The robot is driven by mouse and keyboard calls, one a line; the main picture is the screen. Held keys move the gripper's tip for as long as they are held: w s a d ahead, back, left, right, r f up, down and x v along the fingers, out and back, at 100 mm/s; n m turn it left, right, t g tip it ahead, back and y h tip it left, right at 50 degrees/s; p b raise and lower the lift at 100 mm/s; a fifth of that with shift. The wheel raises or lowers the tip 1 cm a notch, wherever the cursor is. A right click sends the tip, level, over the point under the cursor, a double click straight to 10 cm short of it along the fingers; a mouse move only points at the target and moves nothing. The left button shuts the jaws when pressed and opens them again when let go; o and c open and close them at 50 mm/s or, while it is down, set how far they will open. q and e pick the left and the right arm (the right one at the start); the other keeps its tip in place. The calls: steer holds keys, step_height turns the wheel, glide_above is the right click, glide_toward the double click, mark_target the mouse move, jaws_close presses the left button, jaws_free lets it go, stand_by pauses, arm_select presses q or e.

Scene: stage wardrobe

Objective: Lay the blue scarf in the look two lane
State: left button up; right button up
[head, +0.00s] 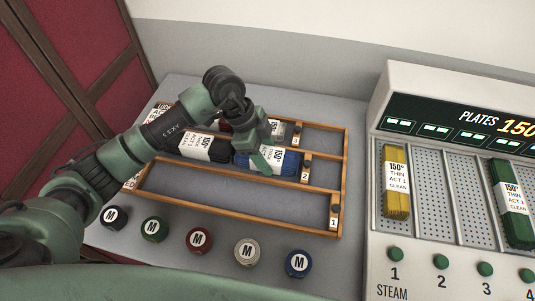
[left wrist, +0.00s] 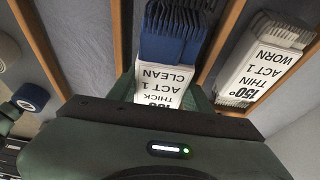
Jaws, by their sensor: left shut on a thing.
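The blue scarf (head: 291,163) is a folded bundle with a white label reading 150°, THICK, ACT 1, CLEAN. It lies in the middle lane of the wooden rack (head: 342,190), by the stop marked 2. My left gripper (head: 262,154) is over it and shut on it. In the left wrist view the scarf (left wrist: 178,38) lies between two wooden dividers, its labelled end between my fingers. Whether it rests fully on the lane floor is hard to tell. A black scarf (head: 190,149) lies to its left in the same lane. My right gripper is not in view.
A pale grey scarf (left wrist: 262,62), labelled THIN, ACT 1, WORN, lies in the adjoining lane. The front lane, marked 1, is empty. Several round M-marked knobs (head: 199,239) line the front. A plate steamer (head: 436,150) with yellow and green bundles stands right.

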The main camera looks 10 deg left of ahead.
arm_select(q)
steer(key=o, duration=1.2)
steer(key=b+v, duration=0.1)
steer(key=v, duration=1.1)
steer(key=shift+r, duration=0.1)
steer(key=shift+d, duration=0.1)
